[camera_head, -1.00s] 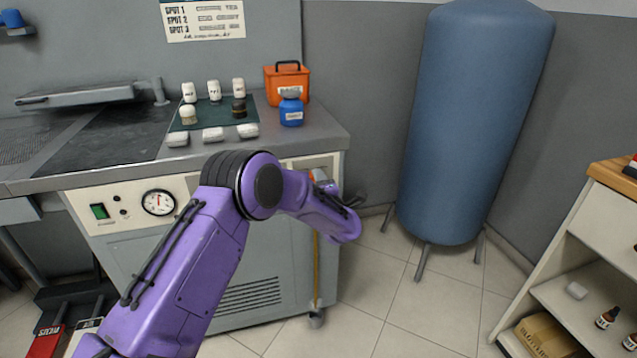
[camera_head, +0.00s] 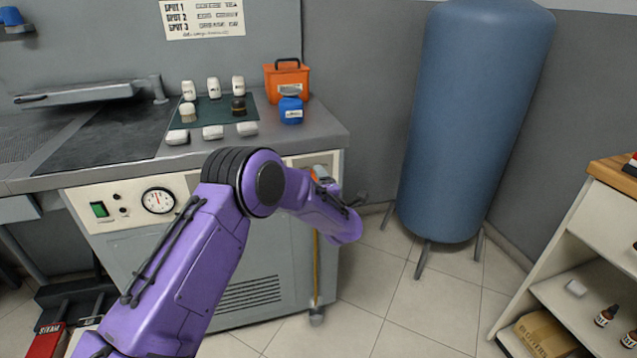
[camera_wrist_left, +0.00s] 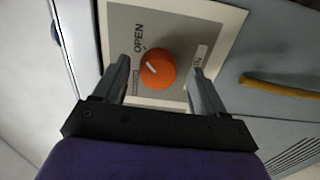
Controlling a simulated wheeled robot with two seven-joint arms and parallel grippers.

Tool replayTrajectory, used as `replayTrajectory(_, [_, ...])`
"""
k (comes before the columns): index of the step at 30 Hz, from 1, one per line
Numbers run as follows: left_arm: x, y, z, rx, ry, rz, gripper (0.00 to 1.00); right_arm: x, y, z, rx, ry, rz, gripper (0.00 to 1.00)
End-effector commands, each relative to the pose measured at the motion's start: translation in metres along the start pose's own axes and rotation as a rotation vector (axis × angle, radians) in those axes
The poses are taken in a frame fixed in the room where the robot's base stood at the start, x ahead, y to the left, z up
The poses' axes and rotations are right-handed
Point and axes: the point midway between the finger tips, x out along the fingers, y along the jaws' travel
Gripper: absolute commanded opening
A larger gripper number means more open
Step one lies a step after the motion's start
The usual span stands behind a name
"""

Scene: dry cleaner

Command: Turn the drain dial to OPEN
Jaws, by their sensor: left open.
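The drain dial (camera_wrist_left: 157,68) is an orange round knob with a white pointer mark, on a cream plate (camera_wrist_left: 215,22) in the left wrist view. The word OPEN is printed on the plate at the upper left of the dial; another label on the right is partly hidden by a finger. My left gripper (camera_wrist_left: 160,75) is open, with one finger on each side of the dial and a visible gap to each. My right gripper is not in view.
The grey machine (camera_head: 230,265) has a gauge (camera_head: 158,201) and a green switch (camera_head: 99,209). A yellow pipe (camera_head: 316,270) runs down its front. A blue tank (camera_head: 475,125) and a shelf (camera_head: 600,260) stand to the right, with clear floor between.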

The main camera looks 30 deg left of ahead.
Motion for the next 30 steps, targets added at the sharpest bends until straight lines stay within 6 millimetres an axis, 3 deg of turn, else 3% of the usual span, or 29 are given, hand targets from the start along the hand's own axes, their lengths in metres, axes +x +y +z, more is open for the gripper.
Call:
replayTrajectory(9, [-0.072,0.000,0.001,0.002,-0.003,0.000,0.71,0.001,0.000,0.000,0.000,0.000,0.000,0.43])
replayTrajectory(13, [-0.091,0.000,0.001,0.001,-0.003,0.000,0.71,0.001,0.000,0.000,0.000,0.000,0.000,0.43])
replayTrajectory(30, [-0.098,0.000,0.000,0.002,0.000,0.000,0.71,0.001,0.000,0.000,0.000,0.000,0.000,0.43])
